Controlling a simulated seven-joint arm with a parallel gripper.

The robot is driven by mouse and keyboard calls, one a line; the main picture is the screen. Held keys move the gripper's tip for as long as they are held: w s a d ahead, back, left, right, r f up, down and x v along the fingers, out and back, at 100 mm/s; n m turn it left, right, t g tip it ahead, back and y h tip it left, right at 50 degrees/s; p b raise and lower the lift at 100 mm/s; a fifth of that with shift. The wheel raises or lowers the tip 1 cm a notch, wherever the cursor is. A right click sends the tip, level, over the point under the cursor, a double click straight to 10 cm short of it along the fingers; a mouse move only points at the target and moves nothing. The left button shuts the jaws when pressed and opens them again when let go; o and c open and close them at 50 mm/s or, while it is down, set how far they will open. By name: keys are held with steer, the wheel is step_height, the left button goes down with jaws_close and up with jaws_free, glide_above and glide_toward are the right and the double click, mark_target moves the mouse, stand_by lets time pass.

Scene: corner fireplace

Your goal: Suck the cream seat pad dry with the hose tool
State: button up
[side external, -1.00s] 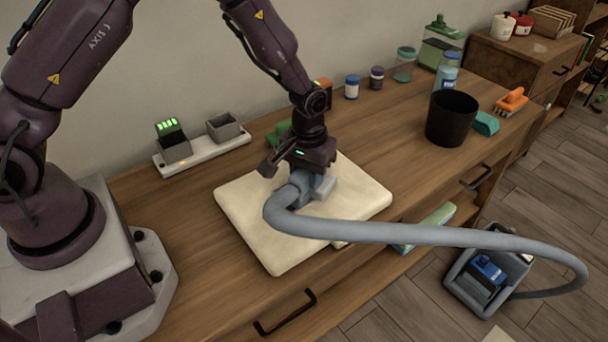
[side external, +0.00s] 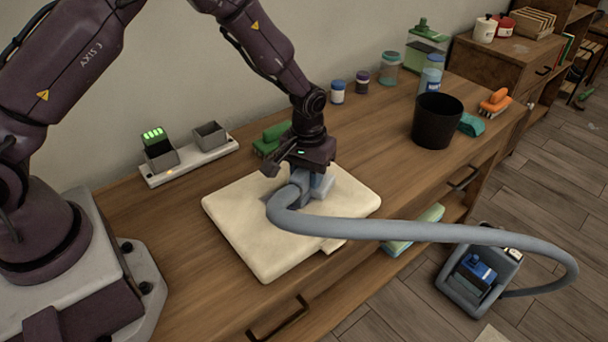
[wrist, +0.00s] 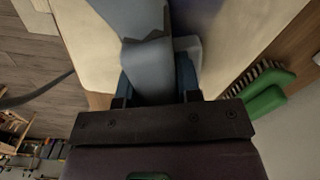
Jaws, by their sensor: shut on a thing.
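The cream seat pad (side external: 240,232) lies flat on the wooden cabinet top in the side view, and it also shows in the wrist view (wrist: 245,30). My gripper (side external: 305,172) is over the pad's upper right part, shut on the blue-grey hose tool (side external: 300,190). In the wrist view the tool (wrist: 150,65) sits between the jaws. The tool's head is down at the pad; its contact edge is hidden. The grey hose (side external: 420,232) runs from the tool over the front edge to the blue-grey machine (side external: 480,275) on the floor.
A green brush (side external: 270,140) lies behind the pad, close to my gripper. A charger base (side external: 190,162) stands at the back left. A black bin (side external: 437,120), a teal cloth (side external: 471,125), an orange brush (side external: 495,102) and several jars stand to the right. Drawer handles stick out in front.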

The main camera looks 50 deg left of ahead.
steer(key=shift+s, duration=5.55)
step_height(320, 180, up, 8)
steer(key=shift+r, duration=0.15)
stand_by(0.6)
steer(key=shift+w+d, duration=0.1)
steer(key=shift+d, duration=0.8)
steer(key=shift+f, duration=0.55)
steer(key=shift+f, duration=0.5)
